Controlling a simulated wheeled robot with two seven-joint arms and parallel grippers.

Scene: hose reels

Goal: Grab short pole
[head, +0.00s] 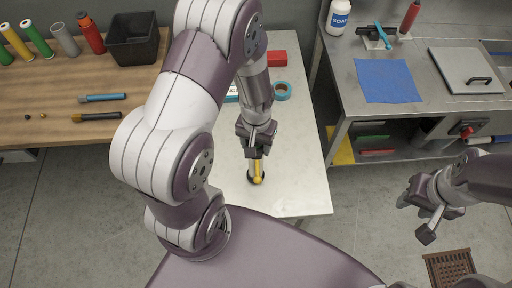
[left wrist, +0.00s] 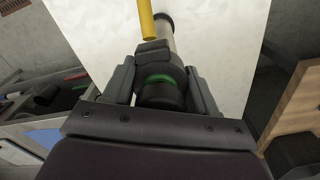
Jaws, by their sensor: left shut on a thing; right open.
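My left gripper (head: 258,138) is over the white table, pointing down, and is shut on a short pole. In the left wrist view my left gripper (left wrist: 162,88) has its fingers on either side of the pole's dark end, which has a green band (left wrist: 159,79). The pale shaft of the short pole (left wrist: 165,28) runs away from the fingers towards the white tabletop. My right gripper (head: 418,216) is open and empty over the floor at the right.
The white table (head: 305,190) has a blue tape roll (head: 282,91) and a red box (head: 277,59) behind my left arm. A wooden bench (head: 45,95) at left holds several cylinders, a black bin (head: 132,40) and tools. A metal bench (head: 455,110) stands at right.

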